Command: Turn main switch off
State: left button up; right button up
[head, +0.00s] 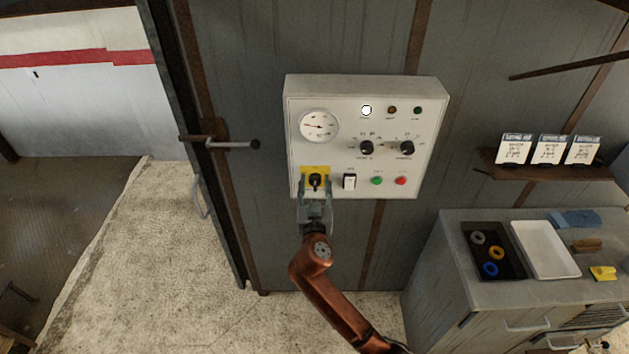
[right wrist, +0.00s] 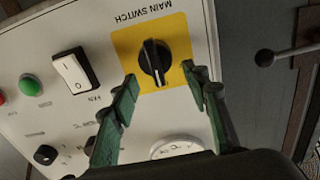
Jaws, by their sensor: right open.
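The main switch is a black rotary knob (head: 315,180) on a yellow plate (head: 323,170), at the lower left of the white control panel (head: 345,88). In the right wrist view the knob (right wrist: 154,62) stands in the middle of its yellow plate (right wrist: 180,30), under the words MAIN SWITCH. My right gripper (head: 315,192) is at the knob, coming from below. In the right wrist view its green fingers (right wrist: 160,80) are open, with one fingertip on each side of the knob and visible gaps between. My left gripper is not in view.
Next to the knob is a white rocker switch (head: 349,182), then a green button (head: 376,181) and a red button (head: 401,181). A gauge (head: 319,125) sits above, and a white lamp (head: 366,110) looks lit. A door handle (head: 232,144) juts out left. A cabinet (head: 455,222) stands right.

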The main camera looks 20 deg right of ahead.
jog(key=shift+w+d, duration=0.1)
jog(key=shift+w, duration=0.2)
jog(key=shift+c, duration=0.7)
jog(key=shift+f, duration=0.1)
jog(key=c, duration=1)
